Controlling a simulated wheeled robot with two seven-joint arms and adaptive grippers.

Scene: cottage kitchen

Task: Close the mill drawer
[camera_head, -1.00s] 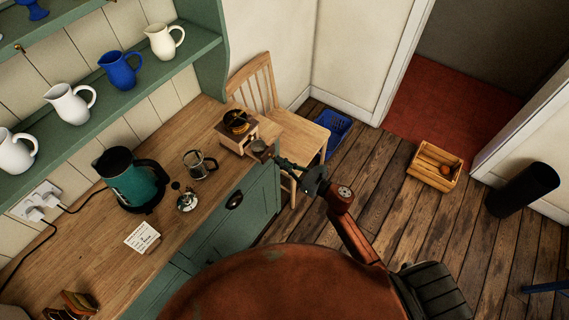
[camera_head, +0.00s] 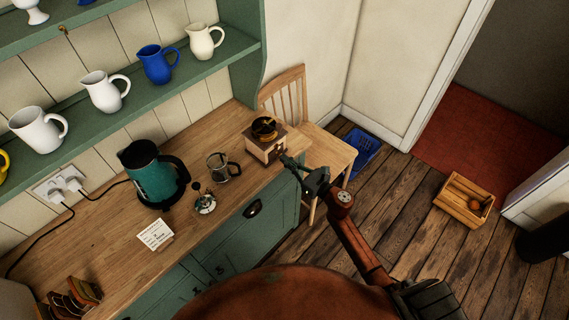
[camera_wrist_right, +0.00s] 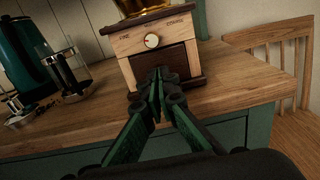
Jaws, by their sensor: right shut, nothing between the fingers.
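The coffee mill (camera_head: 262,150) stands on the wooden counter near its right end, a pale wooden box with dark edges and a brass top. It also shows in the right wrist view (camera_wrist_right: 124,45), with a small round dial on its front. Its dark drawer front (camera_wrist_right: 182,61) looks about flush with the pale frame, though the fingers hide its lower middle. My right gripper (camera_head: 287,161) is shut and empty, its tips at the drawer front (camera_wrist_right: 160,73); whether they touch it I cannot tell. My left gripper is not in view.
On the counter (camera_head: 110,213) stand a glass press (camera_head: 219,167), a metal lid with plunger (camera_head: 204,203), a teal kettle (camera_head: 151,177) and a card (camera_head: 155,234). A wooden chair (camera_head: 325,152) stands just beyond the counter's right end.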

